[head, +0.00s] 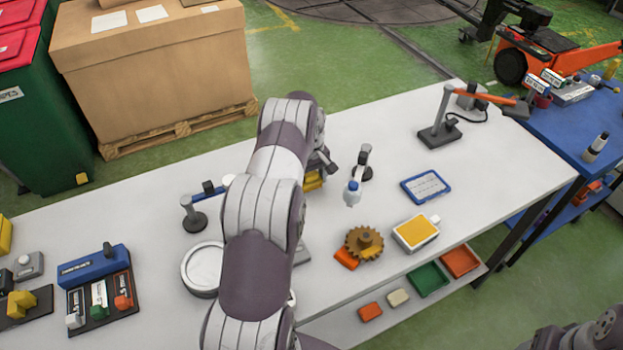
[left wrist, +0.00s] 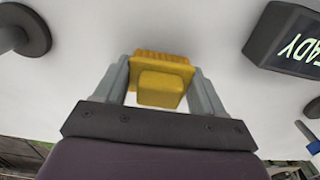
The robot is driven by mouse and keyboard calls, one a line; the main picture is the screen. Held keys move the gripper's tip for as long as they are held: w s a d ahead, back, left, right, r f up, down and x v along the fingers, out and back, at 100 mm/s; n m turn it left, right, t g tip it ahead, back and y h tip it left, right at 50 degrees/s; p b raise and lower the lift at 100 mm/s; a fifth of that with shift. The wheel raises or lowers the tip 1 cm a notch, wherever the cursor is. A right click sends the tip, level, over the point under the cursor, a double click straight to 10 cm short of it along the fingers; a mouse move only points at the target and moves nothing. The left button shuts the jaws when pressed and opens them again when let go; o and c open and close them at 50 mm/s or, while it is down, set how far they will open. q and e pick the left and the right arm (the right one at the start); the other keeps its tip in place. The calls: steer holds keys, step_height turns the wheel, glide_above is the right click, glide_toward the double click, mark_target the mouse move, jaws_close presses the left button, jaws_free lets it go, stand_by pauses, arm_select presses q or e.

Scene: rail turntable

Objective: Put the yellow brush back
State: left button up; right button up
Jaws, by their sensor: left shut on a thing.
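My left gripper (head: 320,168) is over the middle of the white table, partly hidden by my own arm. It is shut on the yellow brush (head: 313,181). In the left wrist view the yellow brush (left wrist: 162,80) sits between the two grey fingers (left wrist: 160,92), a ribbed edge on its far side. White table surface shows behind it; I cannot tell whether it touches the table. A blue-backed dark rack (head: 100,283) at the left of the table holds white, green and orange-red pieces with labels.
Beside the gripper stand a small bottle (head: 352,193) and a dark-based post (head: 363,160). A gear (head: 364,243), a yellow-topped box (head: 416,233) and a blue-framed panel (head: 426,187) lie to the right. A round white dish (head: 203,268) and another post (head: 193,217) stand left. A READY sign (left wrist: 288,40) is near.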

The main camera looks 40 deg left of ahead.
arm_select(q)
steer(key=shift+w+f, duration=0.1)
steer(key=shift+f, duration=0.5)
steer(key=shift+w+f, duration=0.15)
steer(key=shift+f, duration=0.25)
steer(key=o, duration=0.9)
steer(key=shift+o, duration=0.2)
